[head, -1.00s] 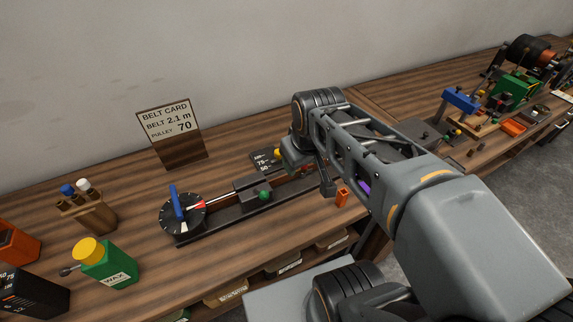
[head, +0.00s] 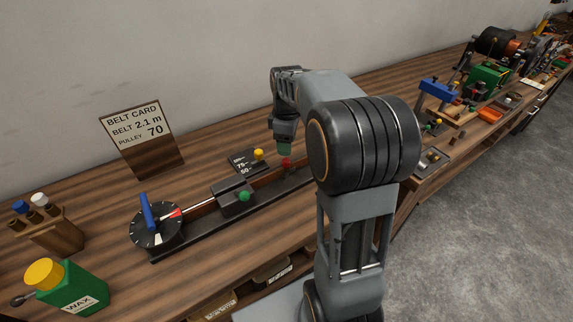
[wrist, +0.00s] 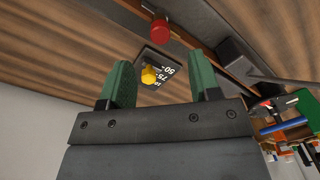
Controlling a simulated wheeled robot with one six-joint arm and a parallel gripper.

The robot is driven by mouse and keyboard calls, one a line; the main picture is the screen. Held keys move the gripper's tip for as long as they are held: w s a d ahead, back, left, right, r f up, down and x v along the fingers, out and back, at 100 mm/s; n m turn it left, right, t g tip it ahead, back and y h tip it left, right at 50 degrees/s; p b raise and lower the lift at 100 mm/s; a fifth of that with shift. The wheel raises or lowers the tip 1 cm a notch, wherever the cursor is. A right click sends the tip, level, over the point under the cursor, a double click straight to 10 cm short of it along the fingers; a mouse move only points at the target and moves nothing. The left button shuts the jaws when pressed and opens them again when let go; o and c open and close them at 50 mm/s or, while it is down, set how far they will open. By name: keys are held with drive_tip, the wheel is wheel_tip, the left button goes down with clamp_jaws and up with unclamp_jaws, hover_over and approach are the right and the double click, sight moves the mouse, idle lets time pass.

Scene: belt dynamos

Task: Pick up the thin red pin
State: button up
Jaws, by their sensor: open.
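A red round-headed piece (head: 286,163) stands on the dark rail (head: 195,237) of the bench device, and it appears to be the red pin. In the wrist view the red head (wrist: 160,31) shows beyond the fingertips, near the top edge, with a thinner stem partly visible. My gripper (head: 285,149) is just above and close to the red head in the head view. In the wrist view my gripper (wrist: 159,65) has its two green fingers spread, with nothing held between them. I cannot tell the exact gap to the red head.
A small black scale card (head: 246,162) with a yellow knob (head: 258,154) lies behind the rail. A sliding block with a green knob (head: 244,196) and a dial with a blue handle (head: 149,212) are on its left. A belt card (head: 138,130) stands behind.

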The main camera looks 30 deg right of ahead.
sight(286, 160)
drive_tip(key=shift+a+f+p, duration=0.1)
drive_tip(key=shift+f+p, duration=0.2)
drive_tip(key=shift+f, duration=3.2)
clamp_jaws()
